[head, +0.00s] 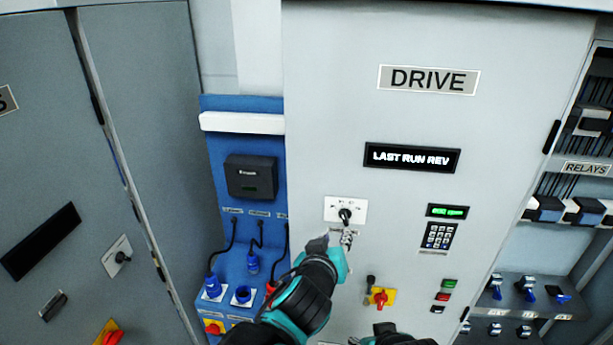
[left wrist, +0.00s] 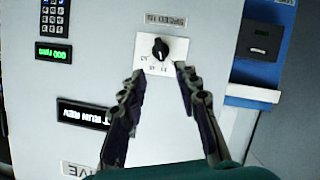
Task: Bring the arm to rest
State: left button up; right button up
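My left arm comes up from the bottom of the head view, and its left gripper (head: 345,236) is at the drive cabinet's front, just below a black rotary knob (head: 345,215) on a white plate. In the left wrist view, the left gripper (left wrist: 160,74) has its two fingers spread with nothing between them. The knob (left wrist: 160,49) shows just beyond the fingertips, apart from them. The right gripper cannot be made out; only a dark and teal part of me shows at the bottom edge of the head view.
The DRIVE cabinet door (head: 530,130) carries a LAST RUN REV display (head: 412,158), a keypad (head: 439,236) and a red-yellow switch (head: 381,298). A blue panel (head: 225,150) with cables and plugs stands left. Relay shelves (head: 585,225) are on the right.

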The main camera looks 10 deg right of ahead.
pick_arm(q)
jog(key=a+f+g+y+b, duration=0.1)
jog(key=a+f+y+b, duration=0.2)
jog(key=a+f+b, duration=0.85)
jog(key=s+a+f+g+y+b, duration=0.1)
jog(key=s+a+f+b, duration=0.4)
jog(key=f, duration=0.6)
jog(key=s+a+f+g+b, duration=0.2)
jog(key=s+a+f+b, duration=0.3)
jog(key=f, duration=0.6)
jog(key=s+a+f+g+y+b, duration=0.1)
jog(key=s+a+f+b, duration=0.4)
jog(key=a+f+b, duration=0.2)
notch_tip(320, 180, down, 4)
jog(key=shift+a+f+n+g+y, duration=0.1)
jog(key=shift+a+n+g+y, duration=0.2)
jog(key=shift+a, duration=0.7)
